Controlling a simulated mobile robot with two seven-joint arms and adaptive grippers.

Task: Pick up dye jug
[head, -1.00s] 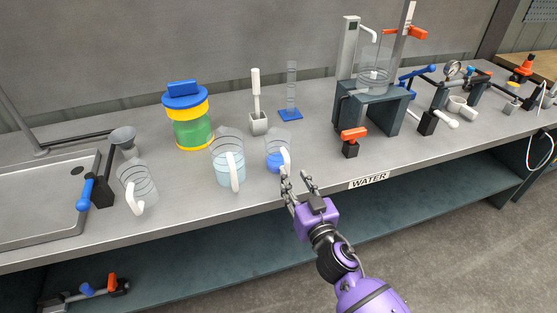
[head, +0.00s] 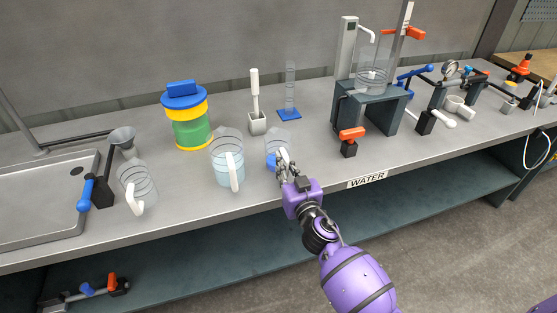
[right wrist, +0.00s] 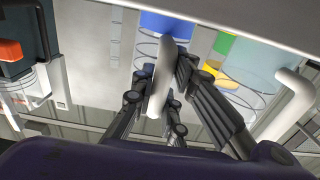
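The dye jug (head: 277,146), a clear beaker-like jug with blue liquid and a white handle, stands upright on the bench near its front edge. My right gripper (head: 283,165) is at its handle side and partly hides the jug. In the right wrist view the white handle (right wrist: 160,88) lies between the fingers of my right gripper (right wrist: 165,75), which close in on it from both sides and appear to touch it. The jug's blue part (right wrist: 167,22) shows at the top there. My left gripper is not in view.
A jug of pale liquid (head: 228,165) stands just left of the dye jug, and an empty jug (head: 135,185) farther left. A green and yellow container (head: 190,125) is behind. A red-handled valve (head: 350,139) and dark stand (head: 375,108) are to the right.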

